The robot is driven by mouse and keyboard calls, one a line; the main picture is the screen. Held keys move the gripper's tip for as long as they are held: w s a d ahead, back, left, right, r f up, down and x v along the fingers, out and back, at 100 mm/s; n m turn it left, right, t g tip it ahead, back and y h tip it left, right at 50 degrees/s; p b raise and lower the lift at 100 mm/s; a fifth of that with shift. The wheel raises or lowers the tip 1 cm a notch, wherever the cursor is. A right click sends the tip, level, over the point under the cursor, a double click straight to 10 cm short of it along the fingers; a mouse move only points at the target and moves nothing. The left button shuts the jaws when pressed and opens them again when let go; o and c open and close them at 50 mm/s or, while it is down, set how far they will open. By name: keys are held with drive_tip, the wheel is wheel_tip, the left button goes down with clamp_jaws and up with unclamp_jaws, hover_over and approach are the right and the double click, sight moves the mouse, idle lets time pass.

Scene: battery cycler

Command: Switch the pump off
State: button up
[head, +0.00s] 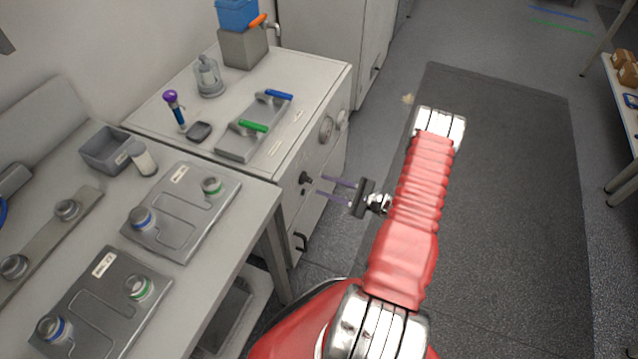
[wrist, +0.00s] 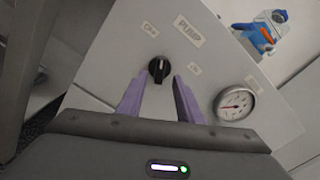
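The pump knob (head: 305,178) is a small black knob on the front panel of the white cabinet. In the wrist view the knob (wrist: 159,68) carries a pale line that runs roughly up and down in the picture. A PUMP label (wrist: 188,30) is above it, with an OFF label (wrist: 150,29) to the upper left and an ON label (wrist: 194,69) to the right. My gripper (head: 320,185) is open and empty, its two purple fingers pointing at the panel. In the wrist view my gripper (wrist: 159,79) has its fingertips either side of the knob, apparently short of it.
A round pressure gauge (wrist: 234,104) sits on the panel right of the knob. A dark handle (head: 301,242) is lower on the cabinet front. Green (head: 252,126) and blue (head: 278,95) handled valves are on the cabinet top. The dark floor mat (head: 510,190) is clear.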

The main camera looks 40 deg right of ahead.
drive_tip(key=v, duration=0.9)
drive_tip(key=shift+s+d, duration=0.1)
drive_tip(key=shift+s, duration=0.05)
idle(0.4)
